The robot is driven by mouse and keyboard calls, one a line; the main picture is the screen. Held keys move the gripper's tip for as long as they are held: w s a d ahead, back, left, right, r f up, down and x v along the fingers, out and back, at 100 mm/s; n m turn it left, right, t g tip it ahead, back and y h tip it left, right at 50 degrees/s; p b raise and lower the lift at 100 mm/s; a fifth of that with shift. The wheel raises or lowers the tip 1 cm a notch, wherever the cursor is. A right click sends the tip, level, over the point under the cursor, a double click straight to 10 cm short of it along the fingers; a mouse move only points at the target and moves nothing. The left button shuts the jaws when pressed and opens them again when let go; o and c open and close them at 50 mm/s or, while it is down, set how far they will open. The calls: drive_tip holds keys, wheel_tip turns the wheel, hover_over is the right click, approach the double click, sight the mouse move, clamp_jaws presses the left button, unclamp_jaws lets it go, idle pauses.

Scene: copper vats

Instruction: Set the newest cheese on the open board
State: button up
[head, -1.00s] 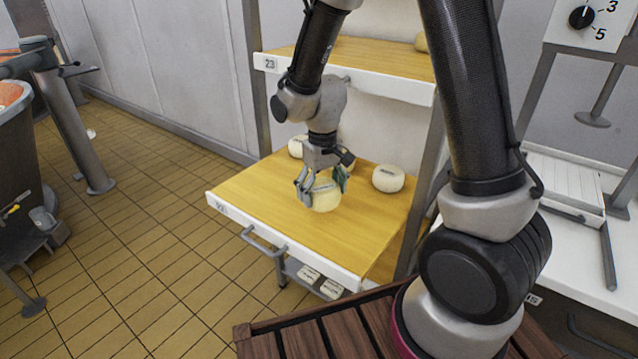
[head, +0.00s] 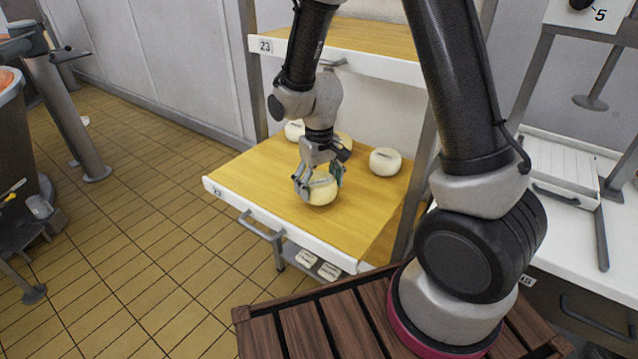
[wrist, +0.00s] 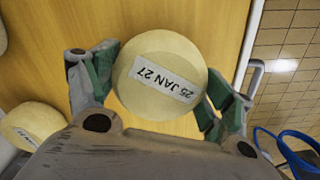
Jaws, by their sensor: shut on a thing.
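My gripper (head: 319,183) is shut on a round pale cheese (head: 321,191) over the front part of the pulled-out wooden board (head: 260,190). In the wrist view the cheese (wrist: 158,75) sits between the green-padded fingers (wrist: 160,90), and its label reads 25 JAN 27, upside down. I cannot tell whether it touches the board or is slightly raised. Behind it on the board are a left cheese (head: 294,130), a right cheese (head: 385,161) and one partly hidden by my gripper (head: 344,141). A neighbouring labelled cheese (wrist: 34,122) shows at lower left in the wrist view; its date is too small to read.
An upper shelf (head: 400,71) marked 23 overhangs the back of the board. A grey handle (head: 258,228) is on the board's front edge. Small labelled pieces (head: 318,265) lie below. A white worktop (head: 570,230) stands right; tiled floor (head: 150,200) is open left.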

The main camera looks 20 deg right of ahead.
drive_tip(key=shift+f, duration=0.75)
idle(0.7)
drive_tip(key=o, duration=1.3)
drive_tip(key=shift+c, duration=0.2)
drive_tip(key=shift+r, duration=3.5)
